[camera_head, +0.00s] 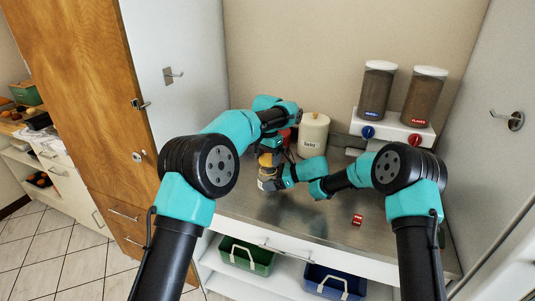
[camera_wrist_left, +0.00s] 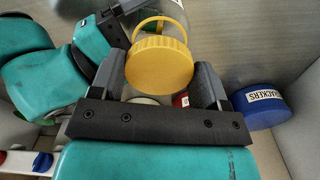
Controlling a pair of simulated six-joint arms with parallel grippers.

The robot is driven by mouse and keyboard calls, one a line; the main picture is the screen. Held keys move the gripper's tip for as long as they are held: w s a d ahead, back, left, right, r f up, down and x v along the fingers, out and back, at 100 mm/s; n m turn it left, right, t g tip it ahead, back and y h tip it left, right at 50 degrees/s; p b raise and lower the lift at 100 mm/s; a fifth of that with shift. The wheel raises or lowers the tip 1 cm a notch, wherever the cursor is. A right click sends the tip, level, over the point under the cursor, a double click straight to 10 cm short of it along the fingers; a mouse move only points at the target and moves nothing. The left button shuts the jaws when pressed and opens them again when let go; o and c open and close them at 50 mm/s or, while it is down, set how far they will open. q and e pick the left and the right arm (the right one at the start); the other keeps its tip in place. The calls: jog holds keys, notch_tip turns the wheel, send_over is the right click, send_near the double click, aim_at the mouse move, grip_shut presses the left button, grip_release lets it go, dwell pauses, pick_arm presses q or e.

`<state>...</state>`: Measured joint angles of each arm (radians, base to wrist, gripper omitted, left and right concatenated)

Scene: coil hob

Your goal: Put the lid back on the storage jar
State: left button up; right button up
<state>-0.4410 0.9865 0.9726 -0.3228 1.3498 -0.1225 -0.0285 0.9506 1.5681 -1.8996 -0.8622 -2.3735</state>
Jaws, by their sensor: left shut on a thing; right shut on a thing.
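The yellow ridged lid (camera_wrist_left: 160,62) is between the fingers of my left gripper (camera_wrist_left: 168,85), which is shut on it. In the head view the lid (camera_head: 266,160) is just above the storage jar (camera_head: 268,184), a small jar with a pale label. My right gripper (camera_head: 283,178) is shut on the jar from the right. In the left wrist view a yellow ring and clear wall of the jar (camera_wrist_left: 178,12) show behind the lid. I cannot tell whether lid and jar touch. My left forearm and hand partly hide the area behind them.
A cream canister (camera_head: 313,135) stands behind the grippers. Two dispensers (camera_head: 377,90) (camera_head: 424,95) stand on a white base at the back right. A blue CRACKERS container (camera_wrist_left: 262,106) shows in the wrist view. A small red object (camera_head: 357,220) lies on the otherwise clear front right counter.

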dwell(0.6)
pick_arm(q)
jog(key=shift+f, duration=0.9)
jog(key=shift+f, duration=0.6)
dwell(0.3)
jog(key=o, duration=0.6)
pick_arm(e)
jog(key=c, duration=0.5)
pick_arm(q)
jog(key=o, duration=0.3)
pick_arm(e)
jog(key=shift+o, duration=0.2)
pick_arm(q)
jog(key=shift+r, duration=2.3)
